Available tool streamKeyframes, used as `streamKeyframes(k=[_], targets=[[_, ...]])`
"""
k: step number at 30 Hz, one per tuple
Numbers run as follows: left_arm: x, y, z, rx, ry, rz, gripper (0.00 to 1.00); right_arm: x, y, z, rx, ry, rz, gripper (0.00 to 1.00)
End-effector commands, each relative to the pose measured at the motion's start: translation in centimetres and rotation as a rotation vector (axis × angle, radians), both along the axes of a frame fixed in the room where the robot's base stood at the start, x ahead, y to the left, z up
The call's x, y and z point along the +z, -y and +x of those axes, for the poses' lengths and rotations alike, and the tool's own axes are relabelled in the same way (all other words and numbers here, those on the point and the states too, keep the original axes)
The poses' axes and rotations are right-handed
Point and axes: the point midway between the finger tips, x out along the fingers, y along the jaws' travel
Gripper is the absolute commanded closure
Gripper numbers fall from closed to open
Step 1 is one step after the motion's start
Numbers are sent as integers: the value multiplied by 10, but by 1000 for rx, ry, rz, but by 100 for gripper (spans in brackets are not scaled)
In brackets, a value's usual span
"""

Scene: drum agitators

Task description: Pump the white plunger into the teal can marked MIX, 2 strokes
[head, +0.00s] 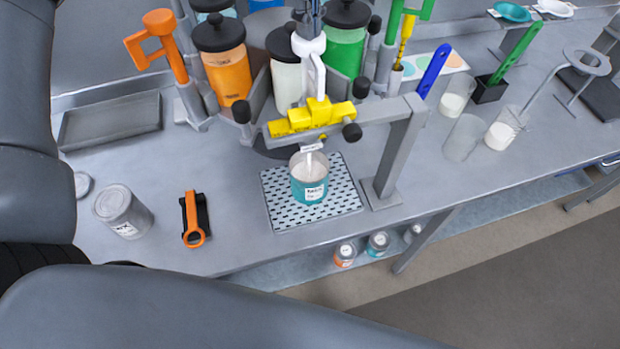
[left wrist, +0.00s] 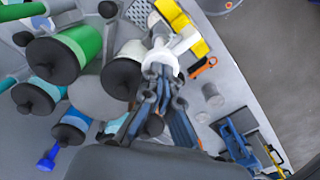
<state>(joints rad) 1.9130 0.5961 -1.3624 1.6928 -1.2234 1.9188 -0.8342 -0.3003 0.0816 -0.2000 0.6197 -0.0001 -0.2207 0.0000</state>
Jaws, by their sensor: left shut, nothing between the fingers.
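The teal can (head: 309,191) stands open and upright on the perforated mat, with white contents inside and a label too small to read. Above it is the dispenser, with a white canister (head: 286,82) at the front of its ring. The white plunger handle (head: 308,48) rises over this canister; in the left wrist view the white handle (left wrist: 161,57) lies just beyond my fingertips. My left gripper (head: 309,18) is shut and empty at the handle's top; whether it touches is unclear. Its fingers (left wrist: 163,75) partly cover the handle. My right gripper is not in view.
Orange (head: 227,72) and green (head: 343,50) canisters flank the white one. A yellow bar (head: 312,117) and grey post (head: 397,155) stand close to the teal can.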

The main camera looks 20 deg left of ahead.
Motion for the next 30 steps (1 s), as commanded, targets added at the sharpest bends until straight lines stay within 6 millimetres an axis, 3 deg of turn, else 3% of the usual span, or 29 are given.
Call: streamKeyframes(k=[6, 15, 30], targets=[[-12, 0, -1, -2, -5, 1, 100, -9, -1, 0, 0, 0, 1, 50], [-9, 0, -1, -2, -4, 1, 100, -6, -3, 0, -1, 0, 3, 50], [23, 0, -1, -2, -4, 1, 100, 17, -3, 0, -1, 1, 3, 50]])
